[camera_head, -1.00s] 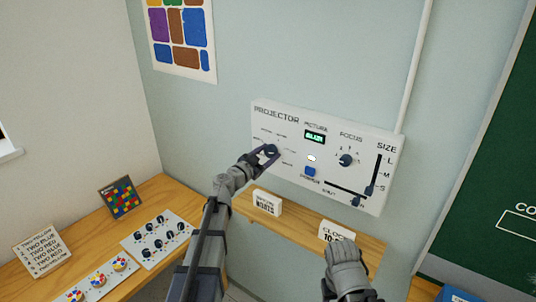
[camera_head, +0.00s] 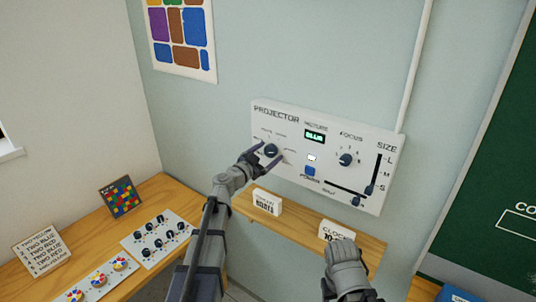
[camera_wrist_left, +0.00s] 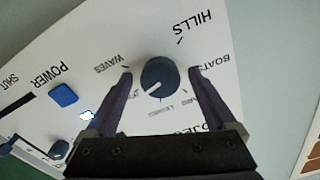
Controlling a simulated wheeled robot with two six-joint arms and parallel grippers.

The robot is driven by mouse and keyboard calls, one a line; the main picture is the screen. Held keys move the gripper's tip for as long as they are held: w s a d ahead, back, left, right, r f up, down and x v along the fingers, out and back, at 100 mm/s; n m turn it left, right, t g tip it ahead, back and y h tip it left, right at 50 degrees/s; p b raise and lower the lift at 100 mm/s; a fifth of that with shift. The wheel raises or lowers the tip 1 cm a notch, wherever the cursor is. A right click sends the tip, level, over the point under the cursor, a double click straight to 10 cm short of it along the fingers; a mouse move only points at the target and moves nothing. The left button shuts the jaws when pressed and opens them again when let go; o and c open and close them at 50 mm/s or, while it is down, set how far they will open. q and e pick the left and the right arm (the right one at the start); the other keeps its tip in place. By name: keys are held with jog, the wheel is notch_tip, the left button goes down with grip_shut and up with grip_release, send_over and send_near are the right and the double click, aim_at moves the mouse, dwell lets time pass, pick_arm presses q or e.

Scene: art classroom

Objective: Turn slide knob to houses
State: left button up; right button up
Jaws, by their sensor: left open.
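The white projector panel (camera_head: 230,0) is not the wall; its face (camera_head: 385,150) carries a dark blue round knob (camera_head: 271,150) at its left. In the left wrist view the knob (camera_wrist_left: 160,76) has a white pointer mark slanting to the lower left. Labels WAVES, HILLS and BOATS show around it; other labels below it are partly hidden and too small to read surely. My left gripper (camera_head: 268,157) is open, its fingers spread on either side of the knob, with gaps visible in the wrist view (camera_wrist_left: 162,72). My right gripper (camera_head: 346,258) is low, its fingers out of sight.
A green display (camera_head: 315,136), a blue power button (camera_head: 310,171), a focus knob (camera_head: 346,160) and sliders sit right of the knob. A wooden shelf (camera_head: 300,224) with two cards runs below. A desk with dial boards stands at left.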

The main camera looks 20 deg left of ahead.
pick_arm(q)
jog(key=v, duration=0.7)
jog(key=shift+s, duration=0.35)
jog(key=shift+a, duration=0.1)
jog(key=s+d+f+m+g+h+b, duration=0.1)
jog(key=s+d+f+g+b, duration=0.1)
jog(key=s+d+f+g, duration=0.7)
jog(key=s+d+f+m+g+h+b, duration=0.1)
jog(key=s+d+f+g, duration=0.15)
jog(key=d+f, duration=0.8)
jog(key=s+f+n+g+y+b, duration=0.1)
jog(key=s+f+n+g+y, duration=0.2)
jog(key=s, duration=0.5)
jog(key=s+f+n+g+y+b, duration=0.1)
jog(key=s+f+n+g+y, duration=0.2)
jog(key=s, duration=0.6)
notch_tip(320, 180, down, 2)
jog(key=y, duration=0.3)
jog(key=shift+s+y+b, duration=0.3)
jog(key=shift+b, duration=0.1)
